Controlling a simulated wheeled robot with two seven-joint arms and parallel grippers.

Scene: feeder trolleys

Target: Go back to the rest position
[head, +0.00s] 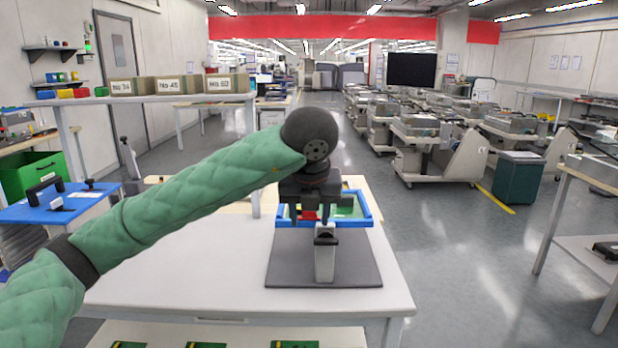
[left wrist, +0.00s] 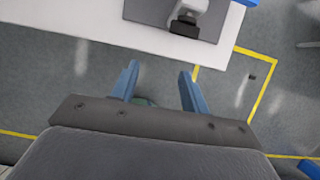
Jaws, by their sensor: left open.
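My left arm, in a green quilted sleeve, comes in from the left in the head view. Its gripper (head: 318,208) hangs pointing down, in front of the far part of the white table. In the left wrist view my left gripper (left wrist: 158,92) shows two blue fingers set apart, with nothing between them and the grey floor below. The white table (head: 190,268) stands ahead of me, and its edge also shows in the left wrist view (left wrist: 60,32). My right gripper is in neither view.
A grey mat (head: 350,270) on the table bears a light grey upright device (head: 325,258) with a black top. A blue-rimmed tray (head: 366,208) is behind it. Shelves with boxes (head: 232,84) stand left. Feeder trolleys (head: 440,152) fill the right background. Floor right of the table is clear.

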